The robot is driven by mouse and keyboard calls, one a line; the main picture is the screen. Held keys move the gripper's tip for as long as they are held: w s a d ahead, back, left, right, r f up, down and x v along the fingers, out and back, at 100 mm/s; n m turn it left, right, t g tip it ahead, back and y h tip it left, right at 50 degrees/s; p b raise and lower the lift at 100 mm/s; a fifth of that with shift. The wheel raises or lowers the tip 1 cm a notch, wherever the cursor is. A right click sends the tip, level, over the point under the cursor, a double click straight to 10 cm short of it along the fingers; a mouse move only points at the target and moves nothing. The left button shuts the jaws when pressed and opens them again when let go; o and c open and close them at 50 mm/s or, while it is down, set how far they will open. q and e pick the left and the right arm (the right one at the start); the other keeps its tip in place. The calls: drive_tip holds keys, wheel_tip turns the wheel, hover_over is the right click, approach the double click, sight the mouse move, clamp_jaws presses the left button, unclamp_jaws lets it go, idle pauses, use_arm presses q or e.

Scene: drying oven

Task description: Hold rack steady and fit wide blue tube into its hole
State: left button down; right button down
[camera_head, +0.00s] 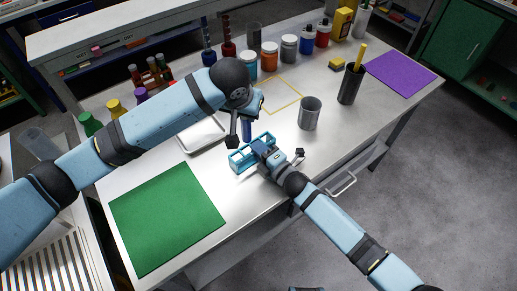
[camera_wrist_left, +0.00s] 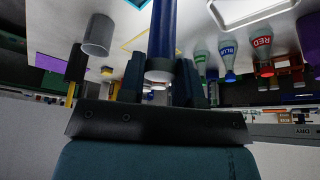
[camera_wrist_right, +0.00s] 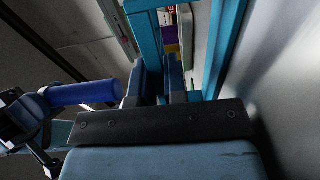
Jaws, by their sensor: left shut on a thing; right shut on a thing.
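The wide blue tube (camera_head: 247,130) is upright in the head view, at the back edge of the rack. My left gripper (camera_head: 249,116) is shut on it from above, its fingers partly hidden by my wrist. The tube (camera_wrist_left: 162,35) runs between the left fingers in the left wrist view. The light blue open-frame rack (camera_head: 238,163) stands on the table. My right gripper (camera_head: 262,149) is shut on its near right side. In the right wrist view the tube (camera_wrist_right: 85,93) is beside the rack (camera_wrist_right: 149,40), apart from the right fingers. The holes are hidden, and I cannot tell whether the tube touches the rack.
A grey metal cup (camera_head: 310,114) stands right of the rack. A white tray (camera_head: 203,136) lies behind it, partly under my left arm. A green mat (camera_head: 167,216) lies at front left. Several bottles and jars line the back. The table's front edge is close to the rack.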

sight(246, 141)
use_arm(q)
drive_tip(key=shift+f, duration=1.9)
drive_tip(key=shift+f, duration=0.15)
drive_tip(key=c, duration=0.7)
unclamp_jaws()
drive_tip(key=shift+c, duration=0.2)
drive_tip(key=shift+r, duration=3.5)
